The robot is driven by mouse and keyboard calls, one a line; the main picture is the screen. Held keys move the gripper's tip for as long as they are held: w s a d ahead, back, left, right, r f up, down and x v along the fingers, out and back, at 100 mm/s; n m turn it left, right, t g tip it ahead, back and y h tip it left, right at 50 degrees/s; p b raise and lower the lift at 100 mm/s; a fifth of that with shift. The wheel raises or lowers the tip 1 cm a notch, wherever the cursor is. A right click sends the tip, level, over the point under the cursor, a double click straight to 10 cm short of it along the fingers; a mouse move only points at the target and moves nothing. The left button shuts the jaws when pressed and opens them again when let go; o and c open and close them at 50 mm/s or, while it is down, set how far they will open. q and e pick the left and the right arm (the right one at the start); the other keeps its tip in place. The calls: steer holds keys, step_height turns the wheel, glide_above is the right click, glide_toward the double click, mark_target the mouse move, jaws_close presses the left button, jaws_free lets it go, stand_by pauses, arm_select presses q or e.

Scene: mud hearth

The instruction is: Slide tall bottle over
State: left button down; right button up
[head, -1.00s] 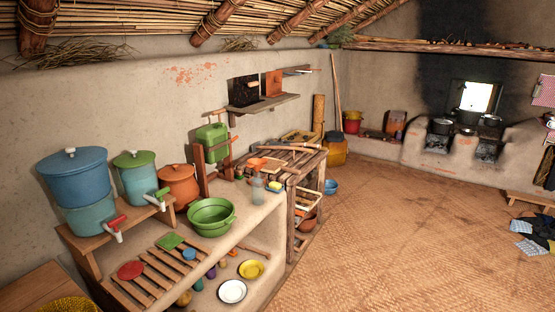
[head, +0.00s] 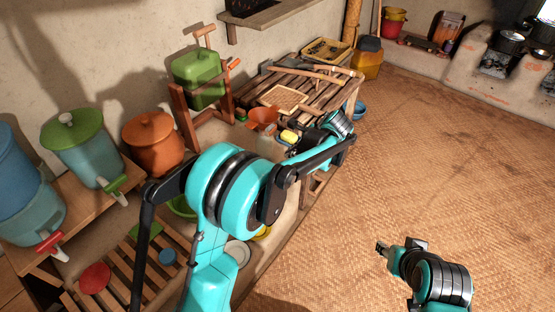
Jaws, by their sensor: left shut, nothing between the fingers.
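My left arm reaches across the middle of the head view to the counter end. The tall bottle cannot be made out clearly; my left arm covers much of the counter where the clear bottle stood. I cannot tell whether the gripper touches it. My right arm shows at the lower right over the floor mat. Its gripper (head: 383,248) is small and dark, and its fingers cannot be told apart.
An orange pot (head: 152,143) and a green-lidded dispenser (head: 82,150) stand left. A green jerrycan (head: 197,77) is in a wooden frame behind. A slatted wooden table (head: 320,90) adjoins the counter. The woven floor (head: 430,150) to the right is largely clear.

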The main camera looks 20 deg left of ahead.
arm_select(q)
steer(key=w+d+f+m+y, duration=0.2)
steer(key=w+d+f+m, duration=0.2)
steer(key=f, duration=0.3)
steer(key=b+x, duration=0.1)
steer(key=x, duration=0.3)
steer(key=a+r+b+x, duration=0.1)
steer(key=b+x, duration=0.1)
steer(key=x, duration=0.2)
steer(key=b+x, duration=0.1)
steer(key=x, duration=0.3)
steer(key=shift+w+a+b, duration=0.3)
steer(key=shift+a, duration=0.15)
steer(key=shift+w+a+r, duration=0.15)
steer(key=shift+w+a, duration=0.05)
steer(key=shift+a, duration=0.45)
arm_select(e)
steer(key=shift+s+f, duration=0.1)
steer(key=shift+f, duration=2.2)
